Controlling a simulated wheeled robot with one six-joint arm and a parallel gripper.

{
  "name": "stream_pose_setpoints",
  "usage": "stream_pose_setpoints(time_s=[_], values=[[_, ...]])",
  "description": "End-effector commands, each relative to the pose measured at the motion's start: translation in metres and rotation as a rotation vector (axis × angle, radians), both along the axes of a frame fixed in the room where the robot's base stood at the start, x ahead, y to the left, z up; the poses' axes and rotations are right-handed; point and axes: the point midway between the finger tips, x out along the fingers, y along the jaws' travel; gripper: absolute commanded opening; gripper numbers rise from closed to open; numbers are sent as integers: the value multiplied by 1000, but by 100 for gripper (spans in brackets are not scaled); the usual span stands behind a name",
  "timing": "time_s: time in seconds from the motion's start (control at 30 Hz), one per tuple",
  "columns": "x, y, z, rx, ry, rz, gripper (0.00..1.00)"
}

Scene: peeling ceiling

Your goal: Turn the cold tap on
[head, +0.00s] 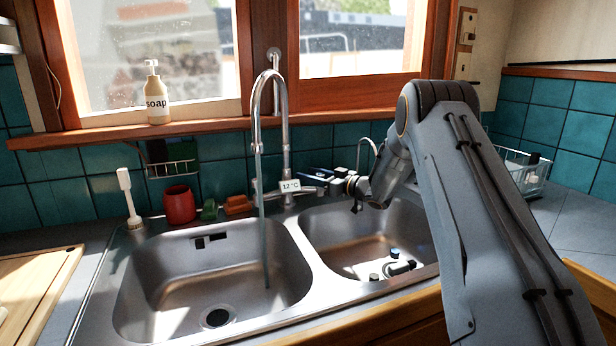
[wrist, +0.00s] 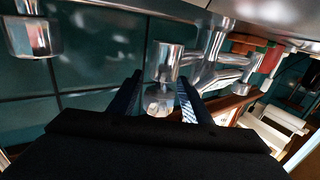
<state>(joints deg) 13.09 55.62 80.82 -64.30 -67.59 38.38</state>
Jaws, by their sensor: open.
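The chrome mixer tap (head: 283,130) stands behind the double sink, its arched spout over the left basin. A thin stream of water (head: 264,230) runs from the spout into that basin. A small display (head: 290,186) on the tap reads 12 °C. My gripper (head: 322,180) is at the right side of the tap, by its right-hand handle, which is partly hidden in the head view. In the wrist view my open gripper (wrist: 158,98) has its two dark fingers on either side of a chrome knob (wrist: 160,103). I cannot tell whether they touch it.
The left basin (head: 200,270) is empty; small dark-topped items (head: 393,266) lie in the right basin. A red cup (head: 179,204), sponges (head: 238,205) and a white brush (head: 128,195) stand left of the tap. A soap bottle (head: 157,95) is on the sill. A wire rack (head: 525,170) is far right.

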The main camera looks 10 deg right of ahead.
Motion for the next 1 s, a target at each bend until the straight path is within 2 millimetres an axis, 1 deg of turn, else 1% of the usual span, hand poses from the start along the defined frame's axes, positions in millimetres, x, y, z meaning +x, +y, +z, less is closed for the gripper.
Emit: stream_pose_setpoints(time_s=[0.17, 0.33, 0.5, 0.7, 1.0], values=[[-13, -13, 0, 0, 0, -2, 44], [-34, -33, -1, 0, 0, -3, 44], [-50, -48, -1, 1, 1, -2, 44], [-58, -53, 0, 0, 0, 0, 44], [-57, -53, 1, -2, 1, -4, 44]])
